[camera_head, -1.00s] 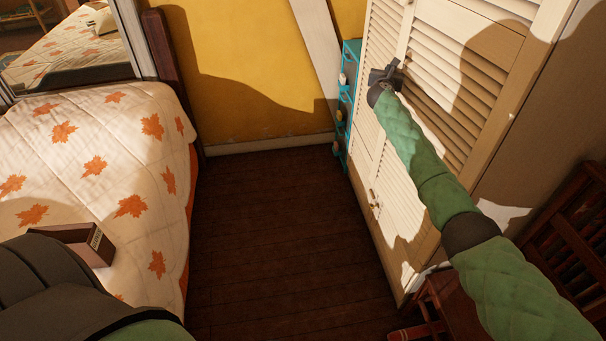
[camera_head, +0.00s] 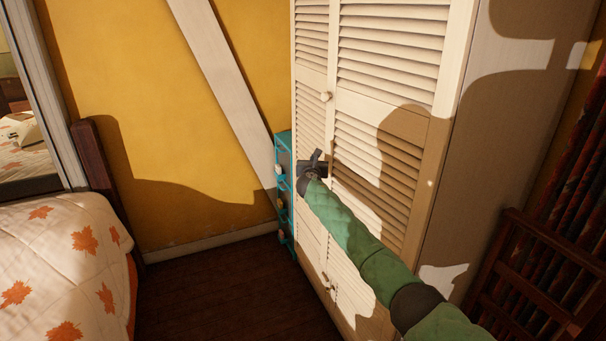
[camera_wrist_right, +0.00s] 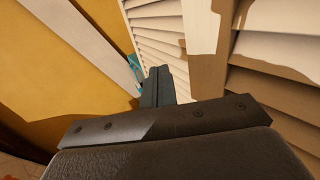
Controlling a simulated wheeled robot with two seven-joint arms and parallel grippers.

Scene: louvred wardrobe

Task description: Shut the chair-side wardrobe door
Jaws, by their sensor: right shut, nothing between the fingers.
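The white louvred wardrobe (camera_head: 445,60) fills the right half of the head view. Its chair-side door (camera_head: 390,105) is the wide right-hand leaf, with a round knob (camera_head: 326,97) near the seam. This leaf looks flush, or nearly so, with the front; a small gap cannot be told. My right gripper (camera_head: 316,158) is in front of the doors near the seam, below the knob. Its closed fingers (camera_wrist_right: 158,86) hold nothing and point along the louvred front in the wrist view. Contact with the door cannot be told. My left gripper is out of view.
A dark wooden chair (camera_head: 525,265) stands beside the wardrobe's right side. A teal shelf unit (camera_head: 284,185) stands past its far end. A bed with a leaf-patterned cover (camera_head: 60,255) is at the left. Dark bare floor (camera_head: 225,295) lies between bed and wardrobe.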

